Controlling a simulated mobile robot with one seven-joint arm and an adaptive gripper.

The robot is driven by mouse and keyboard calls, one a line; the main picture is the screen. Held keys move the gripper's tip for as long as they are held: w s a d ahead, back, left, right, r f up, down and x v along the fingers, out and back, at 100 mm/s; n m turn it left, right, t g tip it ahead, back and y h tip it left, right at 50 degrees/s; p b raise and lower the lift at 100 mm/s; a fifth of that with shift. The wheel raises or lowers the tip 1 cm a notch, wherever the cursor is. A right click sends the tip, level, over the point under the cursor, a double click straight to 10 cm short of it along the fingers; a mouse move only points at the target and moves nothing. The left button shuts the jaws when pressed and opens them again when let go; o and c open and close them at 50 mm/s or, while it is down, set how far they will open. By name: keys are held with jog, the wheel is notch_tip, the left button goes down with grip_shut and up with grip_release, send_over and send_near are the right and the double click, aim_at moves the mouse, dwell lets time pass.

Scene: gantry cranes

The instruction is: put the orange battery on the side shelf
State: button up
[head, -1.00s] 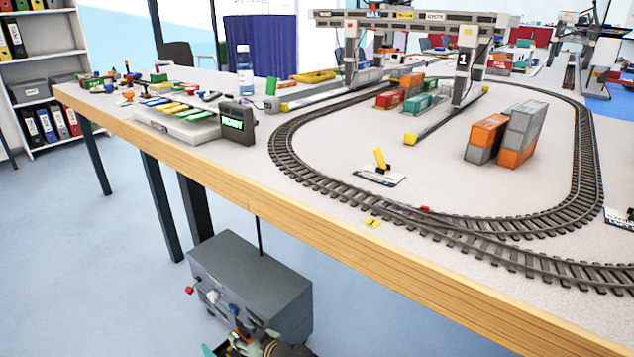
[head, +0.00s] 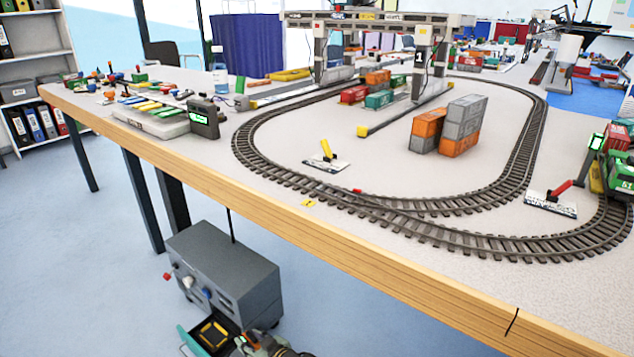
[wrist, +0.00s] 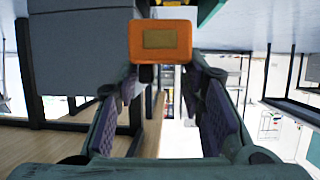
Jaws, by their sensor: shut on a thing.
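The orange battery (wrist: 160,41) is a block with a tan label, between the fingertips of my gripper (wrist: 163,62) in the wrist view. The fingers are shut on it. In the head view my gripper (head: 250,343) is at the bottom edge, and the battery is mostly hidden there. A small dark shelf-like tray (head: 190,341) with a green rim and a yellow square marking juts from the front of a grey cabinet (head: 235,275). It looks like the side shelf. My gripper is close to its right side; I cannot tell whether the battery touches it.
A long table with a wooden edge (head: 300,240) stands above and behind the cabinet. It carries a rail loop (head: 262,175), stacked containers (head: 460,125) and a gantry crane (head: 420,70). Knobs stick out of the cabinet front. Blue floor (head: 80,270) is free at the left.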

jog(key=s+d+r+m+t+h+p, duration=0.2)
jog(key=d+r+m+h+p, duration=0.1)
jog(key=d+r, duration=0.6)
jog(key=s+d+r+m+t+h+p, duration=0.1)
jog(key=s+d+r+m+h+p, duration=0.2)
jog(key=d+r+p, duration=0.3)
jog(key=d+r, duration=0.3)
jog(key=shift+d+r+t, duration=0.25)
jog(key=shift+t, duration=0.15)
